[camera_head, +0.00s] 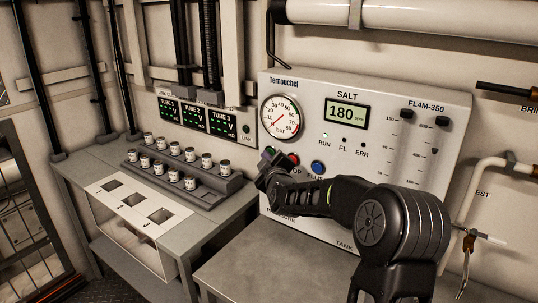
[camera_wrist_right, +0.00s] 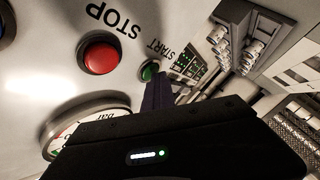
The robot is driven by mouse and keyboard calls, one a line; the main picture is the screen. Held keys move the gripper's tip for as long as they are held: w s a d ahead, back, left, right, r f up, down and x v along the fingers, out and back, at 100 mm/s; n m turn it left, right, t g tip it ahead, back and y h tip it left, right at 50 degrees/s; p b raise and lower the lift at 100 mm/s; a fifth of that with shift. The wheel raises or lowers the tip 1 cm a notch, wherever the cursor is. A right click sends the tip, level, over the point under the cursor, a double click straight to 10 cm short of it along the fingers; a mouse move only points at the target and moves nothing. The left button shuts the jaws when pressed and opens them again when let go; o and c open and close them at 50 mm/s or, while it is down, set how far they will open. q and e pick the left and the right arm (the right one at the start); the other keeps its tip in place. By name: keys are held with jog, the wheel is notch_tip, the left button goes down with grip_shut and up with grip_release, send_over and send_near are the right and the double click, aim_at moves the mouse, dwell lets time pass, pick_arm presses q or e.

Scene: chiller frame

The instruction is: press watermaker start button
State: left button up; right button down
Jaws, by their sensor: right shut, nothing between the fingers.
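The watermaker panel (camera_head: 385,180) is a pale box with a pressure gauge (camera_head: 280,118) and a SALT display (camera_head: 347,114) reading 180. The green START button (camera_wrist_right: 149,71) shows in the wrist view, partly covered by my fingertips. The red STOP button (camera_wrist_right: 100,55) is beside it; it also shows in the head view (camera_head: 294,159). My right gripper (camera_head: 266,163) is shut and empty, its tip at the green button; I cannot tell whether it touches or presses it. In the wrist view its dark fingers (camera_wrist_right: 157,92) point at the button. My left gripper is not in view.
A blue button (camera_head: 317,167) is right of STOP. Left of the panel, a grey bench (camera_head: 205,215) carries a stepped rack of small cans (camera_head: 185,181). A grey table (camera_head: 280,265) lies below the panel, and pipes run at right.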

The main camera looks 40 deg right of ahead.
jog(key=shift+s+a, duration=0.25)
jog(key=shift+a, duration=0.5)
jog(key=shift+s+a+p, duration=0.1)
jog(key=shift+s+a, duration=0.15)
jog(key=shift+a, duration=0.55)
jog(key=shift+s+a+p, duration=0.1)
jog(key=shift+s+a, duration=0.15)
jog(key=shift+a, duration=0.6)
jog(key=shift+s+a+p, duration=0.1)
jog(key=shift+s+a, duration=0.15)
jog(key=shift+a, duration=0.55)
